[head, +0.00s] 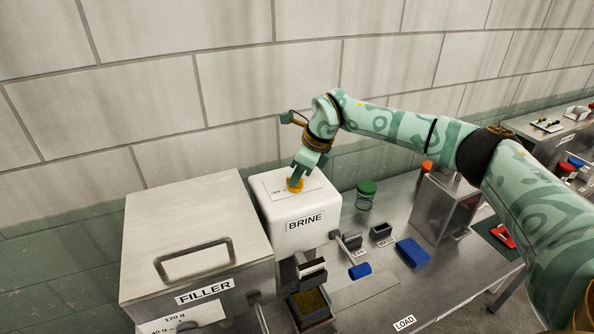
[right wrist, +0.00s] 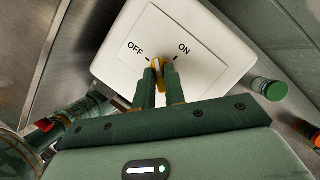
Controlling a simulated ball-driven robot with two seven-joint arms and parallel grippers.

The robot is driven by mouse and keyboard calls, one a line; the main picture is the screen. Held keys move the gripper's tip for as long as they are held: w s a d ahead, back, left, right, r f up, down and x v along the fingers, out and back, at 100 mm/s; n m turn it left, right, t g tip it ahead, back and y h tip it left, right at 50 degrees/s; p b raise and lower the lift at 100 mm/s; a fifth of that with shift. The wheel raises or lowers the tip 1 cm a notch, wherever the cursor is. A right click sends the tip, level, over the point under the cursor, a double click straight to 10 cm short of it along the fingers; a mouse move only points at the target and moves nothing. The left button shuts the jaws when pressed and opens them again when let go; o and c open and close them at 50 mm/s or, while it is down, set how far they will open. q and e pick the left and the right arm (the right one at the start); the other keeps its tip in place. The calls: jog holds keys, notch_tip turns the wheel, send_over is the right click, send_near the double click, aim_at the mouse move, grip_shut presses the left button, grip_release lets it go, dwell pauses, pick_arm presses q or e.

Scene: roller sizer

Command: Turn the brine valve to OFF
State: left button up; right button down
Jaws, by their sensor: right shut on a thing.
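I cannot tell clearly which word the knob points to. My left gripper is not in view.
The steel FILLER box (head: 190,235) with a handle stands left of the BRINE box. A green-lidded jar (head: 366,193) stands to its right. A blue block (head: 412,252) lies on the steel bench (head: 365,295). A tiled wall rises behind.

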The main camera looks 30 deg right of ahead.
jog(key=n+g+y, duration=0.1)
jog(key=n, duration=0.2)
jog(key=shift+w+r+n, duration=0.1)
jog(key=shift+w+n, duration=0.05)
jog(key=shift+n, duration=0.15)
jog(key=shift+d+n+g, duration=0.1)
jog(key=shift+n+g, duration=0.6)
jog(key=shift+n, duration=1)
jog(key=shift+w, duration=0.1)
jog(key=c, duration=1.5)
grip_release()
jog(key=shift+o, duration=0.2)
jog(key=b+v, duration=0.1)
jog(key=v, duration=1.5)
jog(key=shift+d, duration=0.3)
